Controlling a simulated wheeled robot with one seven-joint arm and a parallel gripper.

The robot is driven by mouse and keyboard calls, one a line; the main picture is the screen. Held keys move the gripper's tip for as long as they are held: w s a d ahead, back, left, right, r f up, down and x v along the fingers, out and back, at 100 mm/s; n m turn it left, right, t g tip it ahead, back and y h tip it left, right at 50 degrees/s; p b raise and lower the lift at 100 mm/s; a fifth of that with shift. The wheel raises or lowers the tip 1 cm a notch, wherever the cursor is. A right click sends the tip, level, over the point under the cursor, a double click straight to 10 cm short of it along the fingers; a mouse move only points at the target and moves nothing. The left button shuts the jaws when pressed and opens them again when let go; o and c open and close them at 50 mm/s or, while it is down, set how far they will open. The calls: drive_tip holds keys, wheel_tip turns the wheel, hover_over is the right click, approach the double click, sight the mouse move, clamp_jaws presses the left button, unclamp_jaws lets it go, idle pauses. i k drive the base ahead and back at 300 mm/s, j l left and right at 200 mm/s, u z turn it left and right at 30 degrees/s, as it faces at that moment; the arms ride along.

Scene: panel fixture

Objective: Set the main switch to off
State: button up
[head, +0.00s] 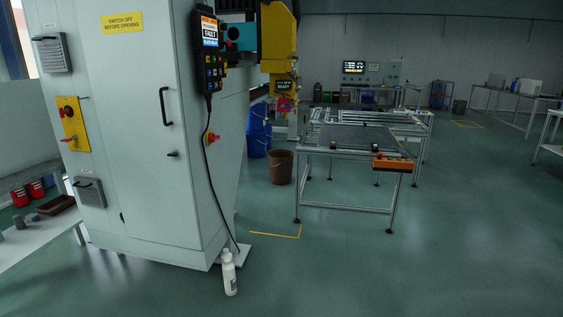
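A tall pale grey cabinet (130,180) stands at the left. On its front is a yellow plate (77,128) with a red rotary knob (68,110), which looks like the main switch. The knob is small and seen at an angle, so I cannot read its position or any marks. A smaller red button on a yellow base (211,138) sits on the cabinet's right side. The yellow sign (122,22) reads "SWITCH OFF BEFORE OPENING". The cabinet door, with a black handle (165,106), looks shut. My gripper is not in view.
A white bottle (229,274) stands on the floor by the cabinet's corner. A black cable hangs from the pendant (208,58). A low bench (35,240) is at the left. A metal-framed table (345,145) stands right of centre. The floor (440,260) at front right is clear.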

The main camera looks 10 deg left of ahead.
sight(212, 138)
drive_tip(key=i, duration=1.95)
drive_tip(key=i+u, duration=0.2)
drive_tip(key=i, duration=0.3)
drive_tip(key=i+l+u, duration=0.25)
drive_tip(key=i, duration=0.3)
drive_tip(key=i+l+u, duration=0.2)
drive_tip(key=i, duration=0.3)
